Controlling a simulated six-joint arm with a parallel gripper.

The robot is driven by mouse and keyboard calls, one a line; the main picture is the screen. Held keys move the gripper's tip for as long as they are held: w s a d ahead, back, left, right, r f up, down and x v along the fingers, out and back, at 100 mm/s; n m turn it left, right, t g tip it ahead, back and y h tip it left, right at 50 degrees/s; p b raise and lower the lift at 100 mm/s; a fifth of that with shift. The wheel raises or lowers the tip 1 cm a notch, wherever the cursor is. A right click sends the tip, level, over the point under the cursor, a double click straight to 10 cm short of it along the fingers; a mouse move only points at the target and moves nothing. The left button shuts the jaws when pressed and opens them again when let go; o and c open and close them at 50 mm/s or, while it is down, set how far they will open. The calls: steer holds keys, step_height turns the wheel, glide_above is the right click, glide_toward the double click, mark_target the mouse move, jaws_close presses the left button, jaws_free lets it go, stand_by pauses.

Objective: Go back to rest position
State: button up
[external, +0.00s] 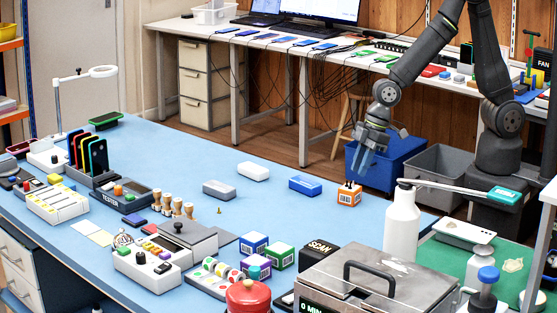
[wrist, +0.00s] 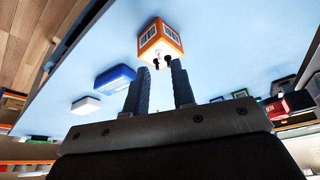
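My gripper (external: 368,158) hangs over the far right part of the blue table, with its fingers pointing down. In the wrist view the two fingers of my gripper (wrist: 159,82) stand apart with nothing seen between them. An orange and white cube (external: 349,194) with a barcode label and small dark pegs on top stands on the table close to my gripper. It also shows in the wrist view just beyond the fingertips (wrist: 161,42); contact with the fingers is not visible.
A blue bin (external: 400,160) is behind the table.

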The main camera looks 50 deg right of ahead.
mark_target(356, 186)
steer(key=shift+x, duration=1.6)
steer(key=shift+r, duration=0.1)
steer(key=v, duration=1.2)
steer(key=x, duration=1.2)
step_height(356, 186, up, 4)
steer(key=shift+r, duration=0.15)
steer(key=w+d+r, duration=0.5)
steer(key=d+r, duration=0.2)
steer(key=d, duration=0.4)
steer(key=w+a, duration=0.4)
steer(key=a, duration=0.3)
steer(key=w+a+f, duration=0.1)
steer(key=w+a, duration=0.3)
steer(key=a, duration=0.3)
steer(key=w+a+n, duration=0.1)
steer(key=w+a, duration=0.3)
steer(key=a, duration=0.4)
steer(key=shift+w+f, duration=0.25)
steer(key=shift+f, duration=0.05)
